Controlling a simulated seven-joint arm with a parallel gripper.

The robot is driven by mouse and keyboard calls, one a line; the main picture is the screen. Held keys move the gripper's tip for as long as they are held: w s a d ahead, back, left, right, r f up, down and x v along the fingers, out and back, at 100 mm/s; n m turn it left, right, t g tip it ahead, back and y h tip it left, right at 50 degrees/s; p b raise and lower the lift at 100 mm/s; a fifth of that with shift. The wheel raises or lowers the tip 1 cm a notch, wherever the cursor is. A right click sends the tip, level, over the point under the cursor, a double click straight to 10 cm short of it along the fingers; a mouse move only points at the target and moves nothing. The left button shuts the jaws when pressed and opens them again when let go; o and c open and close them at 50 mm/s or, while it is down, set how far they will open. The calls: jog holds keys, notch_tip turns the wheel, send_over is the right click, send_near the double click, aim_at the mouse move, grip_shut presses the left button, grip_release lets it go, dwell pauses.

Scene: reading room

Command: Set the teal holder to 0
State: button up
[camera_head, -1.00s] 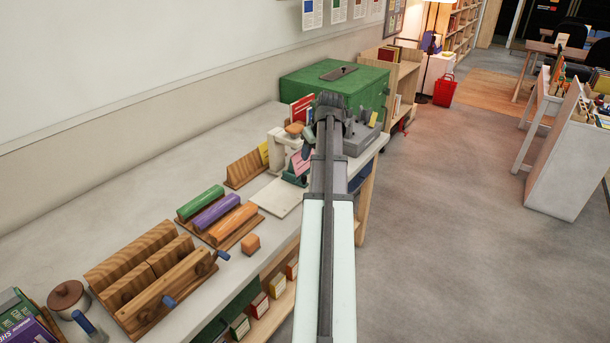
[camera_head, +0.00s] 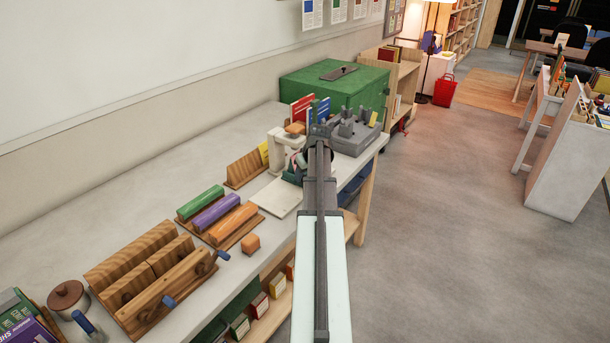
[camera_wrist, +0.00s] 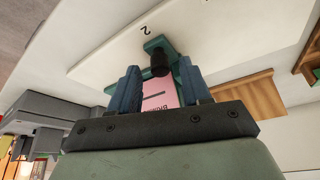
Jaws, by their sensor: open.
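The teal holder (camera_wrist: 160,43) stands on a white board (camera_wrist: 225,35), with a dark knob (camera_wrist: 159,64) and a pink card (camera_wrist: 158,95) with print on it. A numeral 2, upside down in the wrist view, is on the board just beyond the holder. No 0 is readable. My gripper (camera_wrist: 158,74) is open, its two blue fingers apart on either side of the card and knob; I cannot tell if they touch. In the head view the holder (camera_head: 290,177) is largely hidden by my arm at the far end of the board (camera_head: 277,199).
A white stand with an orange top (camera_head: 290,140), a grey box (camera_head: 353,138) and a green cabinet (camera_head: 335,85) stand beyond. Floor to the right is clear.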

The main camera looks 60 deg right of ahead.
jog(key=shift+w+f, duration=0.1)
jog(key=shift+f, duration=0.15)
jog(key=shift+c, duration=0.2)
grip_shut()
dwell(0.4)
